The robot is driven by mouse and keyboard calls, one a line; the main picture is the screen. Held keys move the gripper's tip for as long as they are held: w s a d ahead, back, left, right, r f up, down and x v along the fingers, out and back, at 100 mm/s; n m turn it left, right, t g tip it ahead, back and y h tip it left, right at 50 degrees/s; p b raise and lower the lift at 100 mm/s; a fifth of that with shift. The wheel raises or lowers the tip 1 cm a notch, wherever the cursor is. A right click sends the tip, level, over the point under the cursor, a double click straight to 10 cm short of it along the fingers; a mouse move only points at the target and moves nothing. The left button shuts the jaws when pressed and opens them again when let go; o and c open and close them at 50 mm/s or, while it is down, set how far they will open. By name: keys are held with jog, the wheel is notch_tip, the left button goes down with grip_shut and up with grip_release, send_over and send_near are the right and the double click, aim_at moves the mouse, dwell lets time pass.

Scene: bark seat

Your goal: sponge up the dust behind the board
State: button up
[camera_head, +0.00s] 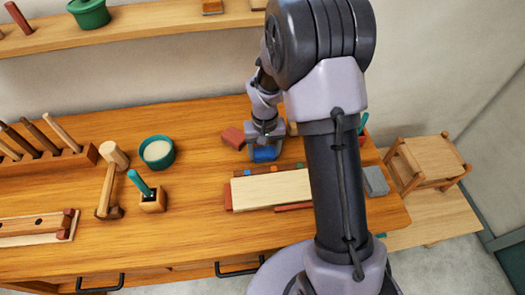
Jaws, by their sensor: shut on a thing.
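My gripper (266,137) is over the wooden bench, shut on a blue block (265,153) that looks like the sponge. The block is low, at or just above the bench top; I cannot tell if it touches. A pale board (270,189) is just nearer to me than the gripper, with small red and blue pieces along its far edge and red strips showing at its left and near edges. The gripper and blue block are on the far side of this board. I cannot make out any dust; my arm hides the board's right end.
A red-brown block (233,138) lies just left of the gripper. A teal bowl (157,152), a wooden holder (152,201) with a teal-handled tool, and a mallet (109,182) stand further left. A grey block (376,181) lies right of my arm. The wall is behind.

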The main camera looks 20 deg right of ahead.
aim_at(256, 152)
jog(key=shift+w+a+r, duration=0.1)
jog(key=shift+w+a, duration=0.15)
jog(key=shift+a, duration=0.9)
jog(key=shift+w+a, duration=0.25)
jog(key=shift+a, duration=0.85)
notch_tip(256, 152, up, 6)
jog(key=p, duration=0.4)
jog(key=shift+r+p, duration=0.2)
jog(key=shift+p, duration=0.1)
jog(key=shift+f, duration=0.15)
jog(key=shift+f, duration=0.1)
jog(key=f+b, duration=0.1)
jog(key=d+f+b, duration=0.1)
jog(key=f, duration=0.1)
jog(key=d+f+b, duration=0.1)
jog(key=shift+s+f+b, duration=0.15)
jog(key=shift+s+b, duration=0.1)
jog(key=shift+b, duration=0.15)
jog(key=shift+d+f, duration=0.2)
jog(key=shift+f, duration=0.1)
